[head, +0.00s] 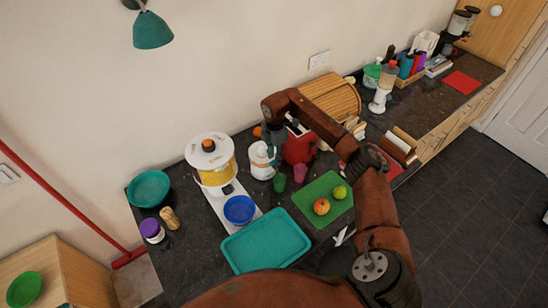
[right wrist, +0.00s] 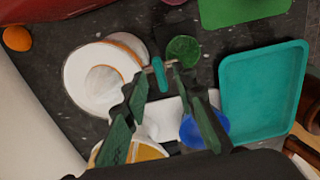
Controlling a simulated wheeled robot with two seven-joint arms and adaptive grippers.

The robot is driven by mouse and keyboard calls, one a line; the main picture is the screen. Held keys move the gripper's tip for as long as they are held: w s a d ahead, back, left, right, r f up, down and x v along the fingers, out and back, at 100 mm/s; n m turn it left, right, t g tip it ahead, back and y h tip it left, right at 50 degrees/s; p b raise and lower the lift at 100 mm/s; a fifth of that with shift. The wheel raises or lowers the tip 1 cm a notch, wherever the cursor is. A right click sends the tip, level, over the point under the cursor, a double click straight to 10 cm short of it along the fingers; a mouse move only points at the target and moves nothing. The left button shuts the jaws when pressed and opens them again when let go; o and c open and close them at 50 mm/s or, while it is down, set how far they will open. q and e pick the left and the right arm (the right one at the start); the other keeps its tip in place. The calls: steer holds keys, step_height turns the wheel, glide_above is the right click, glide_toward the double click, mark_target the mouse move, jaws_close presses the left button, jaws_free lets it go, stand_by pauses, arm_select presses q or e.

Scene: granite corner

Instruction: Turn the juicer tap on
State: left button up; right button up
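The white juicer (head: 259,167) stands on the dark counter beside the red kettle. In the right wrist view the juicer (right wrist: 84,78) is seen from above, with a pale dome and an orange rim part. A small teal tap lever (right wrist: 159,75) sits on its short spout, close to a green cup (right wrist: 183,50). My right gripper (head: 272,156) is just above the spout side of the juicer. In the wrist view the right gripper (right wrist: 160,80) is open, with the lever appearing between its dark green fingertips; contact cannot be told. My left gripper is not in view.
A yellow-filled dispenser (head: 216,178) and blue bowl (head: 239,209) stand left of the juicer. The red kettle (head: 300,149), pink cup (head: 300,173) and green board (head: 311,190) with fruit are to the right. A teal tray (head: 265,241) lies in front.

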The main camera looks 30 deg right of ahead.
steer(key=shift+a+f, duration=0.1)
steer(key=shift+f, duration=0.5)
jaws_close()
